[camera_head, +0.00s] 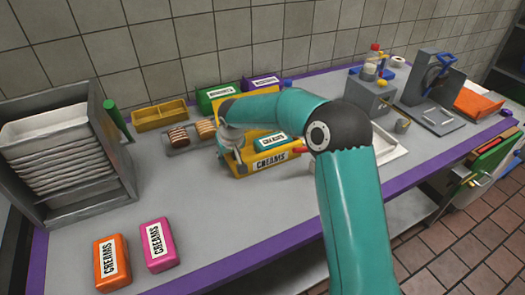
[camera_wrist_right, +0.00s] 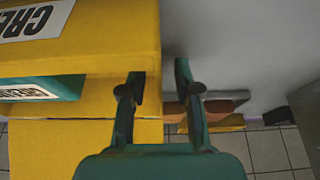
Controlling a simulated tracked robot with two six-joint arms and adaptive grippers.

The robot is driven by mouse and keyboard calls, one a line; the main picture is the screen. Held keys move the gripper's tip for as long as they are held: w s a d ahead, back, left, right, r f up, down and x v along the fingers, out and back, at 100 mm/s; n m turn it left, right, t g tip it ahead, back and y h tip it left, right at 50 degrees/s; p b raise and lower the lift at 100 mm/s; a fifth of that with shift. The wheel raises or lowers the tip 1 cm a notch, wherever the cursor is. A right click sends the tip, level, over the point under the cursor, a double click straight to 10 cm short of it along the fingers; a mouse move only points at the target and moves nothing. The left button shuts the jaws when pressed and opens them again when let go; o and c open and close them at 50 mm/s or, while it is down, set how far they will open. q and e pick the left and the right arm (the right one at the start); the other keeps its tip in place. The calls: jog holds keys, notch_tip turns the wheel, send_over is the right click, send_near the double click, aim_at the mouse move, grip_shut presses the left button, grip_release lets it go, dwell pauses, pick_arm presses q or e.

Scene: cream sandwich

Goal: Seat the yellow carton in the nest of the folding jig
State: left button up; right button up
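The yellow carton (camera_head: 271,163), labelled CREAMS, stands on the grey counter near the middle of the head view, with a yellow panel raised behind it. A teal CREAMS pack (camera_head: 271,142) sits in it. In the right wrist view, the carton (camera_wrist_right: 105,50) and teal pack (camera_wrist_right: 70,90) fill the left side. My right gripper (camera_head: 224,148) is at the carton's left end. In the wrist view my right gripper (camera_wrist_right: 157,78) has its fingers apart around the carton's edge; contact is unclear. My left gripper is not in view. I cannot tell which fixture is the folding jig.
Orange (camera_head: 112,263) and pink (camera_head: 159,245) cartons lie at front left. A grey rack of white trays (camera_head: 60,150) stands left. A yellow tray (camera_head: 160,115) and green carton (camera_head: 217,93) stand behind. A grey fixture with a blue handle (camera_head: 438,68) is at right.

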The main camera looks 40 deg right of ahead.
grip_shut()
jog(key=shift+r, duration=0.15)
